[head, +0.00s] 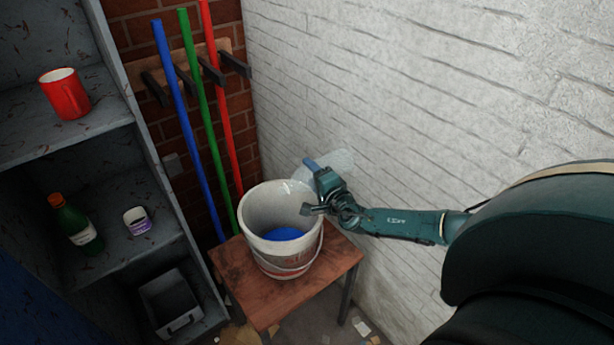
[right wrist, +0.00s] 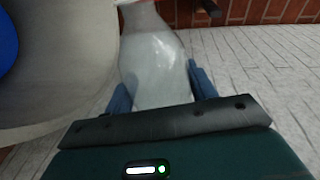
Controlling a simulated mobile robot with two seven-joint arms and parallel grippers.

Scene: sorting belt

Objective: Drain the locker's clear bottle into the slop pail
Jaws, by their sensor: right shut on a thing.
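The clear bottle (head: 341,161) is held by my right gripper (head: 312,187) beside and above the pail's back right rim. It looks tipped well over; its rounded end points to the right, and the gripper hides its middle. In the right wrist view the bottle (right wrist: 155,65) lies between the two blue fingers (right wrist: 160,88), its narrower neck away from the palm. The white slop pail (head: 262,254) stands upright on a wooden stool, with blue liquid (head: 284,234) at its bottom. I cannot tell whether anything is flowing from the bottle. My left gripper is out of view.
The grey locker (head: 165,190) at left holds a red mug (head: 65,95), a green bottle (head: 76,222), a small white-and-purple tub (head: 137,220) and a metal bin (head: 172,302). The wooden stool (head: 237,277) stands close to the white brick wall (head: 420,100). Coloured poles (head: 197,110) hang behind.

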